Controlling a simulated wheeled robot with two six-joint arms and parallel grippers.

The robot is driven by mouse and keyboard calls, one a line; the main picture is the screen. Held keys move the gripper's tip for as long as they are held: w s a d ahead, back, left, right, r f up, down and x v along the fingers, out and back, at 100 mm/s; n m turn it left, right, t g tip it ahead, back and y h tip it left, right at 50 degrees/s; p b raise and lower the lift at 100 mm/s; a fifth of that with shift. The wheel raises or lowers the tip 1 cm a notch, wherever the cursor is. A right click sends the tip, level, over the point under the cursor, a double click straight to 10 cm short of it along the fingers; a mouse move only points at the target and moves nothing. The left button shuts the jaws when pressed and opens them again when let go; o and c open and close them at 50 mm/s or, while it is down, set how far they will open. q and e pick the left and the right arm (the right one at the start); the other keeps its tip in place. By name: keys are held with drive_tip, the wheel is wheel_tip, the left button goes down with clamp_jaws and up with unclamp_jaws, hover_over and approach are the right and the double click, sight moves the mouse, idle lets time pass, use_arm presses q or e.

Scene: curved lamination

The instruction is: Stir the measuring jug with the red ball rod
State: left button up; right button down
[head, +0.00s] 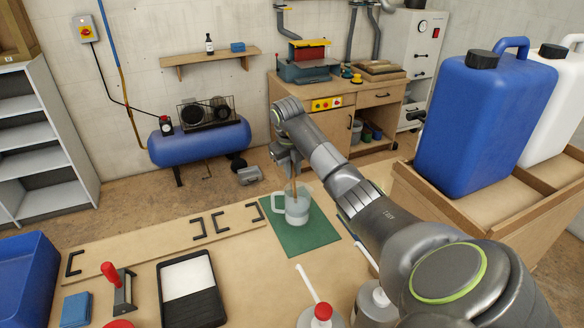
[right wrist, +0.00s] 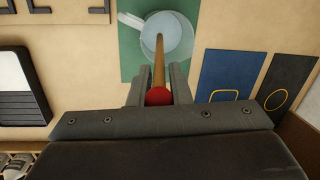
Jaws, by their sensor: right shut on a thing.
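The measuring jug (head: 296,207) is clear, with a handle on its left, and stands upright on a green mat (head: 312,237). In the right wrist view the jug (right wrist: 177,30) is seen from above. My right gripper (right wrist: 157,92) is shut on the red ball rod (right wrist: 159,62), a wooden stick with a red ball between the fingers. The rod points down into the jug, and its lower end lies within the rim. In the head view my right gripper (head: 290,160) is above the jug, partly hidden by its own wrist. My left gripper is not in view.
A black tray (head: 188,290), a red-handled tool (head: 120,288) and a blue bin (head: 24,280) are at left. Blue and white canisters (head: 485,120) stand at right.

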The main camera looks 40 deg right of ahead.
sight(295, 188)
drive_tip(key=shift+w+d+f+b, duration=0.1)
drive_tip(key=shift+d+f+b, duration=0.05)
drive_tip(key=shift+f+b, duration=0.8)
drive_tip(key=shift+s+d+f+b, duration=0.15)
drive_tip(key=shift+f+b, duration=0.45)
drive_tip(key=shift+f, duration=0.7)
drive_tip(key=shift+w+d+f+b, duration=0.2)
drive_tip(key=shift+f+b, duration=0.6)
drive_tip(key=shift+f, duration=0.3)
